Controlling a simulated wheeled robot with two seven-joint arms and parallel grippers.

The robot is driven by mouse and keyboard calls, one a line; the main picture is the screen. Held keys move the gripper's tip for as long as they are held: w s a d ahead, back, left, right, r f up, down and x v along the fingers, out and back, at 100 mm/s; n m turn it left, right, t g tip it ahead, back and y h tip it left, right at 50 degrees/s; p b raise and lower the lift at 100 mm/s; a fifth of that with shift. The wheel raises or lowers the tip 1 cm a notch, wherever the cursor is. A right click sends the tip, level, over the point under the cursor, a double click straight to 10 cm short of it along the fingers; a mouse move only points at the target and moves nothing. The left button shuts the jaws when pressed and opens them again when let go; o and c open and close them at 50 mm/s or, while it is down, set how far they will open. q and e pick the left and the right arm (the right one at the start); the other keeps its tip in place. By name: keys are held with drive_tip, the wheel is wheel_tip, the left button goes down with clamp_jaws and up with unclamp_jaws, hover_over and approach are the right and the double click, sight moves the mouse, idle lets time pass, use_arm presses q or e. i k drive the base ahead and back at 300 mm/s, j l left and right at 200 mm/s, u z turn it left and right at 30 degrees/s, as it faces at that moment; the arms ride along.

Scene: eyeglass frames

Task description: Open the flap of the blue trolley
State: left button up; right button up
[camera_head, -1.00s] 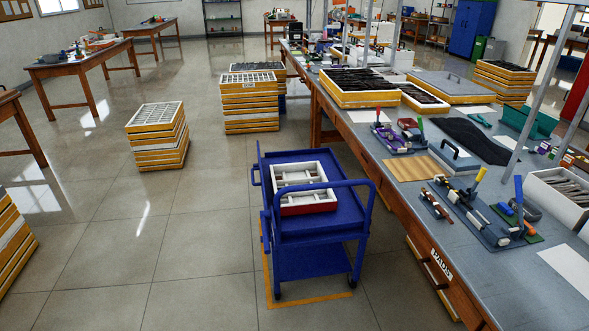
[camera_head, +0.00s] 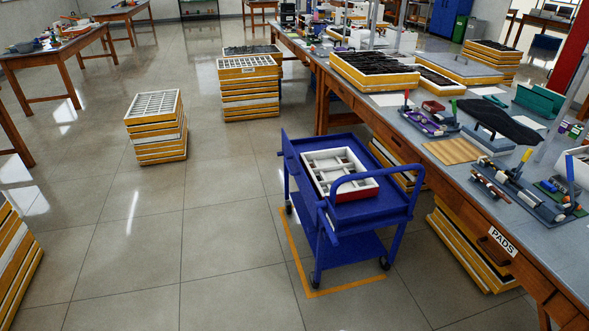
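The blue trolley (camera_head: 350,250) stands on the floor to the left of the long workbench, over an orange floor marking. A white compartment tray with a red side (camera_head: 340,172) lies on its top shelf. A blue side panel (camera_head: 293,168) stands up along the trolley's left edge; I cannot tell for sure whether it is the flap. A curved blue handle rail (camera_head: 372,178) rises at the near end. Neither of my grippers shows in this view.
The long workbench (camera_head: 470,172) with tools and trays runs along the right. Stacks of yellow-edged trays stand on the floor at the left (camera_head: 156,128) and behind the trolley (camera_head: 250,90). The floor (camera_head: 190,240) left of and in front of the trolley is clear.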

sight(296, 169)
drive_tip(key=i+j+u, duration=0.1)
drive_tip(key=i+u, duration=0.2)
drive_tip(key=i, duration=0.2)
drive_tip(key=i+u, duration=0.25)
drive_tip(key=i, duration=0.3)
